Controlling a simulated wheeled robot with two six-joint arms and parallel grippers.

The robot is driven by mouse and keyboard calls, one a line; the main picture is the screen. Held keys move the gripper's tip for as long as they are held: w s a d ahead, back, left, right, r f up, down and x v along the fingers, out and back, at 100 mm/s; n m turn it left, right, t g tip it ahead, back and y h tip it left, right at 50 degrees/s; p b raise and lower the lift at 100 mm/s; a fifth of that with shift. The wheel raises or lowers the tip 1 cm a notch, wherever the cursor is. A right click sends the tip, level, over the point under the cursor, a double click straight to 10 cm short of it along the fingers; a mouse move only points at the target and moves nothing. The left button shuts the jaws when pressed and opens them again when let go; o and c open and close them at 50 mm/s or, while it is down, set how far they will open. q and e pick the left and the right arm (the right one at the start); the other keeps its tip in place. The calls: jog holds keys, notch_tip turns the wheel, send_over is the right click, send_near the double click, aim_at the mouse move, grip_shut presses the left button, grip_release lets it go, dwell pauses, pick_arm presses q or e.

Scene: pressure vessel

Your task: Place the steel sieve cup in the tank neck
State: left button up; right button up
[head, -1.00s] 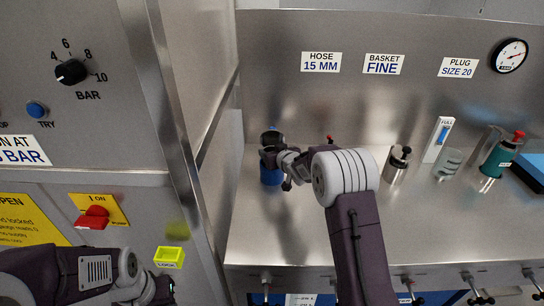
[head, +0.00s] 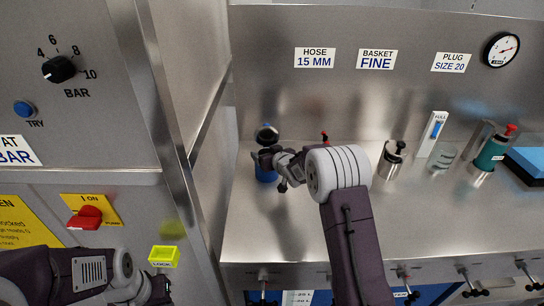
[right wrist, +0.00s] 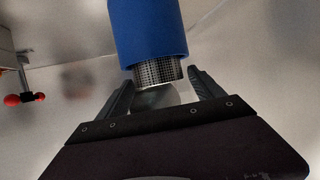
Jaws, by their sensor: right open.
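The steel sieve cup (right wrist: 160,74), a perforated metal cylinder, shows at the lower end of a blue cylinder (right wrist: 148,32) in the right wrist view. How deep it sits in the blue part cannot be told. My right gripper (right wrist: 163,92) is open, its fingertips on either side of the cup's lower end, without a clear grip. In the head view, a blue body (head: 265,173) shows partly behind the right gripper (head: 280,170), with a dark round top (head: 266,135) above. My left gripper (head: 158,291) is at the lower left; its jaws are unclear.
The steel bench (head: 300,225) has free room at its front. A black-topped steel canister (head: 392,162), a glass beaker (head: 441,158) and a green red-topped bottle (head: 491,155) stand to the right. A panel with a red switch (head: 85,217) and yellow lock box (head: 163,256) is left.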

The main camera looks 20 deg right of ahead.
jog(key=v, duration=1.1)
jog(key=shift+s, duration=0.25)
jog(key=shift+r, duration=0.1)
jog(key=s+a+r+g+p, duration=0.1)
jog(key=s+a+r+p, duration=0.3)
jog(key=s+r, duration=0.1)
jog(key=s+f+g, duration=0.5)
jog(key=s+f, duration=0.1)
jog(key=s, duration=0.6)
jog(key=s+f+m+g+h, duration=0.1)
jog(key=s+f+g, duration=0.5)
jog(key=s, duration=0.6)
jog(key=shift+s+d+f, duration=0.35)
jog(key=shift+f, duration=0.45)
